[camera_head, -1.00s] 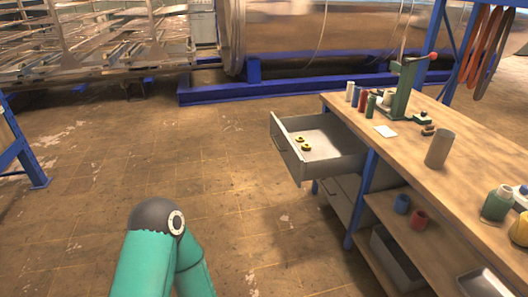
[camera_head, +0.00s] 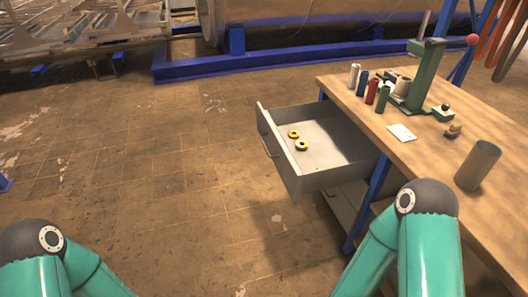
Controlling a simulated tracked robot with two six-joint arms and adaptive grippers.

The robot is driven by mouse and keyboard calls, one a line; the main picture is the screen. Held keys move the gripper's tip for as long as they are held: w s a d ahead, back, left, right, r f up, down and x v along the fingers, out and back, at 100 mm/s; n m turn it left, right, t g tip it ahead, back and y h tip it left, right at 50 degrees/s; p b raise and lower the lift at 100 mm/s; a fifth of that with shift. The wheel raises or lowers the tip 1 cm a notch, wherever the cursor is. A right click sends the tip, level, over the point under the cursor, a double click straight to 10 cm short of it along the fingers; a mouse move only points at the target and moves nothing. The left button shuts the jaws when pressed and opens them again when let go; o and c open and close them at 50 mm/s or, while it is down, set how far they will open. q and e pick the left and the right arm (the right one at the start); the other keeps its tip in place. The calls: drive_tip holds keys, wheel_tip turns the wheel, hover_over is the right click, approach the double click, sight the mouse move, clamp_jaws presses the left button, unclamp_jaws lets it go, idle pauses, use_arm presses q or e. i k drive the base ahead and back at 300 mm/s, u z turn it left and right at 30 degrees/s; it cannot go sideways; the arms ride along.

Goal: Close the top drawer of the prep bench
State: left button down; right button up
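The top drawer (camera_head: 276,165) of the prep bench (camera_head: 440,150) is pulled well out to the left from under the worktop. Its grey front and handle (camera_head: 268,146) face left. Two small yellow rings lie inside it, the nearer ring (camera_head: 302,145) and the farther ring (camera_head: 293,134). A lower drawer (camera_head: 343,208) sits below, partly hidden. Only my teal arm links show, one at the bottom left and one at the bottom right, in front of the bench. Neither gripper is in view.
On the worktop stand several small bottles (camera_head: 372,90), a green press (camera_head: 421,75) with a red knob, a white card (camera_head: 402,132) and a grey-brown cylinder (camera_head: 477,165). A blue bench leg (camera_head: 379,177) stands beside the drawer. The floor left of the drawer is clear.

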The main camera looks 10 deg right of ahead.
sight(337, 146)
drive_tip(key=z, duration=0.4)
drive_tip(key=i, duration=1.05)
drive_tip(key=z, duration=0.85)
drive_tip(key=k, duration=0.7)
drive_tip(key=z, duration=0.2)
drive_tip(key=i, duration=0.75)
drive_tip(key=u, duration=0.1)
